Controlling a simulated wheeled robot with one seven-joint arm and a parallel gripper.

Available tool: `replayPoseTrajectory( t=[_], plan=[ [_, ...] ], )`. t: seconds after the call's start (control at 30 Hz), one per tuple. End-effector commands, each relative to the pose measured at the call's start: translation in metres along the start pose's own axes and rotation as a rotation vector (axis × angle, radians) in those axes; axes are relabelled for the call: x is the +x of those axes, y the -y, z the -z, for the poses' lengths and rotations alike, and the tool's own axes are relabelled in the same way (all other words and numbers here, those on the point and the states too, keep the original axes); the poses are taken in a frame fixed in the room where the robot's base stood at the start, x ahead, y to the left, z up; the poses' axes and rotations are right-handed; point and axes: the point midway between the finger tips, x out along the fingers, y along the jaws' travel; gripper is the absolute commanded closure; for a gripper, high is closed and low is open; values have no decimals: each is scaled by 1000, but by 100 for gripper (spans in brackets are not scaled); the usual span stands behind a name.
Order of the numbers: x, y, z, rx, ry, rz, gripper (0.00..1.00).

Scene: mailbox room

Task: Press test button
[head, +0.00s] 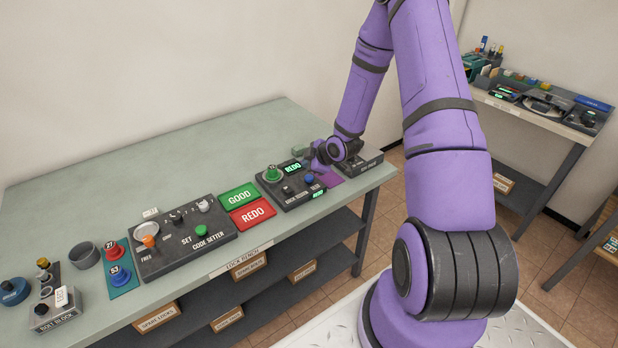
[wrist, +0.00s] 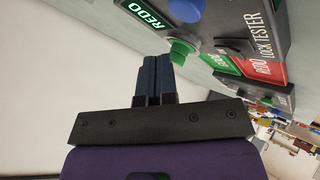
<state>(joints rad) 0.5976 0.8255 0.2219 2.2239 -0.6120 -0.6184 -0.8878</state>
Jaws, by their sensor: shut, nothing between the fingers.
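The lock tester (head: 288,198) is a dark box on the bench with a lit green display (head: 293,167) and a large green button (head: 272,173). The tester also shows in the wrist view (wrist: 240,15), where its display reads REDO and a green button (wrist: 182,50) stands out from it. My gripper (wrist: 158,58) is shut and empty, with its fingertips close beside the green button in that view. I cannot tell whether they touch. In the head view my gripper (head: 317,156) is small, at the tester's far right end, its fingertips hard to make out.
Green GOOD (head: 239,196) and red REDO (head: 253,213) plates lie left of the tester. The code setter (head: 185,250) stands further left, with a grey cup (head: 84,255) and a teal tray (head: 118,281) beyond. The back of the bench (head: 150,175) is clear.

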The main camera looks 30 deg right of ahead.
Motion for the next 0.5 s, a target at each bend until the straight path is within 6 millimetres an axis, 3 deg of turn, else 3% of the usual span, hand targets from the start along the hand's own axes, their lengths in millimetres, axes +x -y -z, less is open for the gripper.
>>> replayPoseTrajectory(
  t=[0.5],
  plan=[
    [-20,-15,15,0,-1,0,100]
  ],
)
